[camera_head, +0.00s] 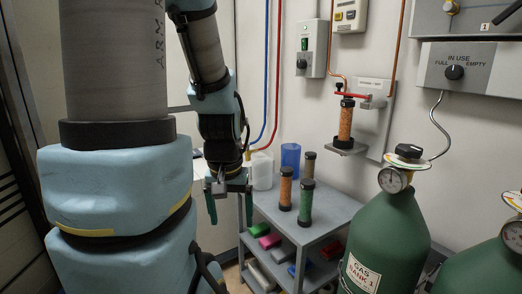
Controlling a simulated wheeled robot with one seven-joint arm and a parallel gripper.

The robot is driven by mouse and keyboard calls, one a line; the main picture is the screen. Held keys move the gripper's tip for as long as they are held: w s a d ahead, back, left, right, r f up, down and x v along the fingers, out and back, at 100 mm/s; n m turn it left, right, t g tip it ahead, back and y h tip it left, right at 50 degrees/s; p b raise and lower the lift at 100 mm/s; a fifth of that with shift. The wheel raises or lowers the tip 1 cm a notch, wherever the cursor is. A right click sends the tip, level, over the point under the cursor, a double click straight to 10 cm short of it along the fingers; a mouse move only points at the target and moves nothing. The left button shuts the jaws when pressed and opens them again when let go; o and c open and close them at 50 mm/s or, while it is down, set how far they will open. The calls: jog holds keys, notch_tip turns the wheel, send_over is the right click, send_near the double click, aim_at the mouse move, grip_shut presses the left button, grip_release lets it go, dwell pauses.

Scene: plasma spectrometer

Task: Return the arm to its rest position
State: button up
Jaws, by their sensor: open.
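My gripper (230,203) hangs at the end of my arm, left of the grey shelf cart. Its two dark green fingers point down and stand apart, with nothing visible between them. Large pale blue and grey links of my arm (115,180) fill the left of the view. The gripper appears close to the cart's left edge; I cannot tell the exact gap.
The grey cart (328,212) holds an orange cartridge (285,190), a green one (305,203), a brown one (310,165), a white container (262,172) and a blue cup (290,158). Another orange cartridge (345,122) sits in a wall holder. A green gas cylinder (388,240) stands right.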

notch_tip(320, 180, up, 11)
jog(key=p, duration=0.9)
jog(key=shift+p, duration=0.35)
dwell(1.8)
